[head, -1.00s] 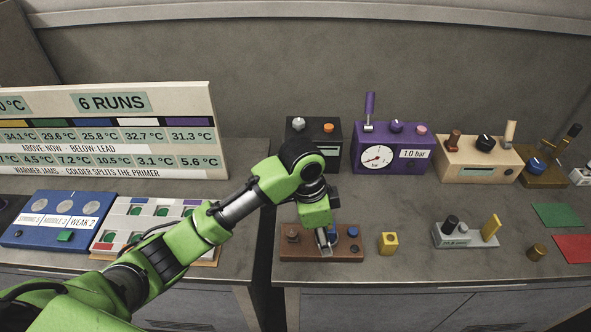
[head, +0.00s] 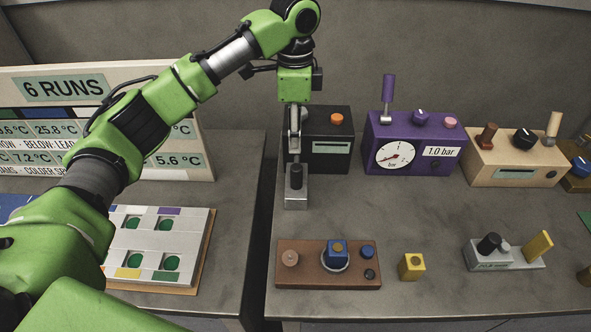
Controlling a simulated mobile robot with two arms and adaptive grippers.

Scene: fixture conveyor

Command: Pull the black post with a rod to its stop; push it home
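A short black post (head: 296,176) stands upright on a small grey block (head: 296,199) in front of the black box (head: 331,139). My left gripper (head: 294,154) points down right at the top of this post, seen nearly edge-on. I cannot tell whether its fingers touch or close on the post. No separate rod shows clearly there; the gripper and wrist cover the left part of the black box. My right gripper is not in view.
A purple gauge box (head: 410,135) and beige box (head: 512,158) line the back. The counter's middle is clear.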

